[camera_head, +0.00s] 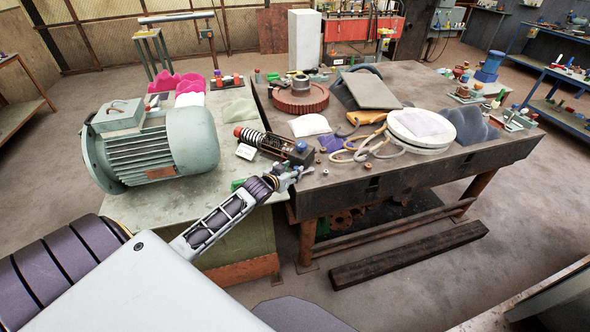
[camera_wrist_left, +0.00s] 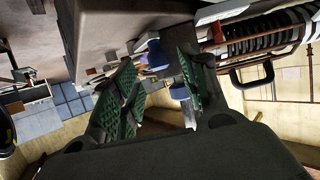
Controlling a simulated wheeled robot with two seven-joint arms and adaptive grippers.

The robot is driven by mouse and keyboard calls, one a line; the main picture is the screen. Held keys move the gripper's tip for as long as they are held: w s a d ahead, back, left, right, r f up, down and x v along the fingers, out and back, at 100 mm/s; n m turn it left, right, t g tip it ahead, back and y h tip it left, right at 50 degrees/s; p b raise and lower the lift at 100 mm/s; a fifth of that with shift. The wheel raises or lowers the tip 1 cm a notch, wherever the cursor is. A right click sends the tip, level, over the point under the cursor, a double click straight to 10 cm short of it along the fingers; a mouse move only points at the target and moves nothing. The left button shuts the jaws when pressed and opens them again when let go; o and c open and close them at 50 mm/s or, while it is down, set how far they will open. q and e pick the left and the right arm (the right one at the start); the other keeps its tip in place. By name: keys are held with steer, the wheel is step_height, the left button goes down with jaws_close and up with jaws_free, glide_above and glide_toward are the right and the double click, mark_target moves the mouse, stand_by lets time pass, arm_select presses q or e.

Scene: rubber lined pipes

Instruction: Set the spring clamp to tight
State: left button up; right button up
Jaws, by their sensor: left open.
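The spring clamp shows in the head view as a dark coil spring (camera_head: 259,139) with a red end at its left and a dark body at its right. A blue knob (camera_head: 300,147) sits at its right end. In the left wrist view the coil spring (camera_wrist_left: 270,38) is at the upper right, with a dark curved handle below it. My left gripper (camera_head: 288,174) is just in front of the clamp's right end. In the wrist view its green-padded fingers (camera_wrist_left: 160,82) are apart. Blue parts show between them; I cannot tell whether they touch. My right gripper is not in view.
A grey-green motor (camera_head: 150,145) stands left on the pale bench. A white label card (camera_head: 246,151) lies beside the clamp. The dark table (camera_head: 420,172) holds a red-brown gear (camera_head: 299,98), a round white lid (camera_head: 421,132) and loose hose (camera_head: 352,148).

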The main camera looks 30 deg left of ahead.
arm_select(q)
steer(key=shift+x, duration=1.5)
jaws_close()
